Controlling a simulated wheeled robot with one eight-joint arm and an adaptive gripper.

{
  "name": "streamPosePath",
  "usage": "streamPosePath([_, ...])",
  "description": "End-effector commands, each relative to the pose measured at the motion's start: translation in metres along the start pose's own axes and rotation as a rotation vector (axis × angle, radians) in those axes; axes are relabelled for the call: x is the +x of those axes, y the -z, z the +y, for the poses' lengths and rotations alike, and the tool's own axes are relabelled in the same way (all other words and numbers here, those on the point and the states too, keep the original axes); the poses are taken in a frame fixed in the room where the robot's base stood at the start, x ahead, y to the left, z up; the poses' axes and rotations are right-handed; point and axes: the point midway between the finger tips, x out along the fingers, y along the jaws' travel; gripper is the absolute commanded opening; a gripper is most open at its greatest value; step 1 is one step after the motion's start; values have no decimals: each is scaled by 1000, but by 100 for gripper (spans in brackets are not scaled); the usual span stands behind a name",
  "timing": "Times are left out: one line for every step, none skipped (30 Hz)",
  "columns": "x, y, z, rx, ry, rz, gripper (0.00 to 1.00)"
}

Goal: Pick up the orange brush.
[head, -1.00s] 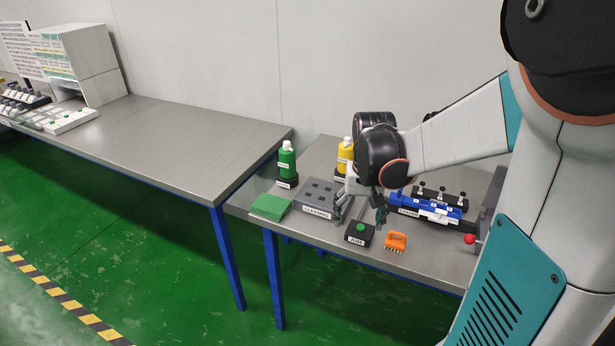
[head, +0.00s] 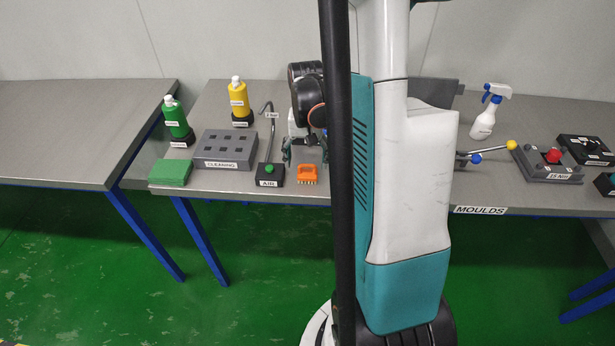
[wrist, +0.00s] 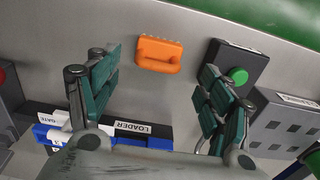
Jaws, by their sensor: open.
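The orange brush (head: 307,174) lies on the grey table near its front edge, to the right of the black AIR box. In the wrist view the brush (wrist: 159,54) lies beyond the fingertips, roughly between the two fingers and nearer the left one. My gripper (wrist: 160,85) is open and empty, with green-padded fingers spread wide. In the head view my gripper (head: 306,152) is just behind the brush, partly hidden by my own body. The fingers look apart from the brush; their height above the table is hard to tell.
The AIR box (head: 270,176) with a green button and bent pipe stands close left of the brush. Further left are a grey CLEANING block (head: 228,150), a green pad (head: 170,172) and bottles. The blue LOADER fixture (wrist: 150,138) is near my left finger.

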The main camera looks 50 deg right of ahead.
Motion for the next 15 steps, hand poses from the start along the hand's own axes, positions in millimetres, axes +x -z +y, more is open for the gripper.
streamPosePath([2,0,0,0,0,0,73])
streamPosePath([4,0,0,0,0,0,73])
streamPosePath([7,-1,1,0,0,0,73])
streamPosePath([10,-1,1,0,0,0,73])
streamPosePath([14,-2,2,0,0,0,73])
streamPosePath([20,-2,2,0,0,0,73])
streamPosePath([24,-3,3,0,0,0,73])
streamPosePath([29,-3,3,0,0,0,73])
streamPosePath([36,-4,4,0,0,0,73])
streamPosePath([40,-3,4,-1,0,0,73])
streamPosePath([44,-3,4,-1,0,0,73])
streamPosePath([48,-4,4,0,0,1,73])
streamPosePath([50,-4,4,0,0,1,73])
streamPosePath([52,-3,4,0,0,1,73])
streamPosePath([52,-3,4,0,0,1,73])
